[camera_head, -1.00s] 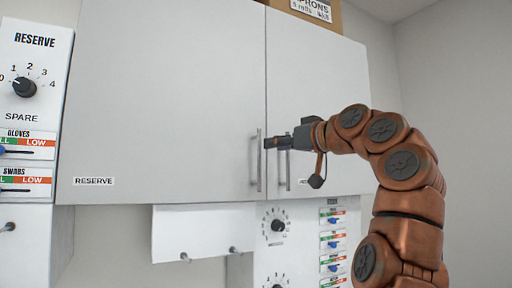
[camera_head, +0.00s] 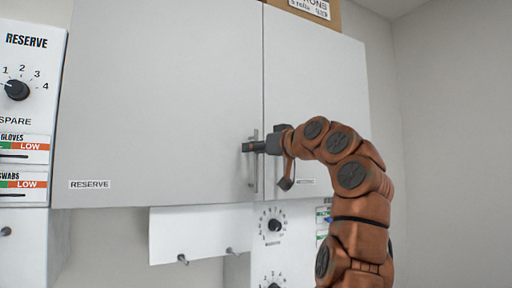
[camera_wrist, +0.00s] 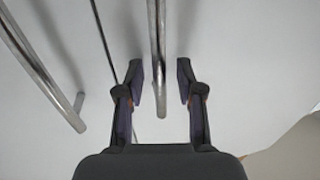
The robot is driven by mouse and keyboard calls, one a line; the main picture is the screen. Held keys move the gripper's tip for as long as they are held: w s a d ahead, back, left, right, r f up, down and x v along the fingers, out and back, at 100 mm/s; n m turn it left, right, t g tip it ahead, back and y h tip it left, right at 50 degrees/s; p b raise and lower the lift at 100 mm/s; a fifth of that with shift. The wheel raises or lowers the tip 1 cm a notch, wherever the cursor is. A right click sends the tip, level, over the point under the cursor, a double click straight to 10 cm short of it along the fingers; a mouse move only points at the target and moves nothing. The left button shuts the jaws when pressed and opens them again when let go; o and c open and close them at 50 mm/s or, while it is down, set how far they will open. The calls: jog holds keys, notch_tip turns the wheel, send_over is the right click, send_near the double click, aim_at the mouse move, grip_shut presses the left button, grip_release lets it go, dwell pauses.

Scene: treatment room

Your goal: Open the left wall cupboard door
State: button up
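The left wall cupboard door (camera_head: 160,100) is light grey and closed, flush with the right door (camera_head: 318,95). Its vertical bar handle (camera_head: 252,182) is near the seam, partly hidden behind my gripper (camera_head: 252,147). My gripper reaches in from the right at the handle's upper part. In the wrist view, my gripper (camera_wrist: 160,68) is open. One bar handle (camera_wrist: 156,30), seemingly the left door's, runs between the fingers with a gap on each side. The other handle (camera_wrist: 45,70) lies outside the fingers, across the dark seam.
A cardboard box (camera_head: 322,12) stands on top of the cupboard. Below hang a white panel (camera_head: 200,232) with pegs and a dial panel (camera_head: 270,245). A reserve panel (camera_head: 25,100) is at the far left. The space in front of the left door looks clear.

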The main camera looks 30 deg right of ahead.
grip_shut()
dwell(0.6)
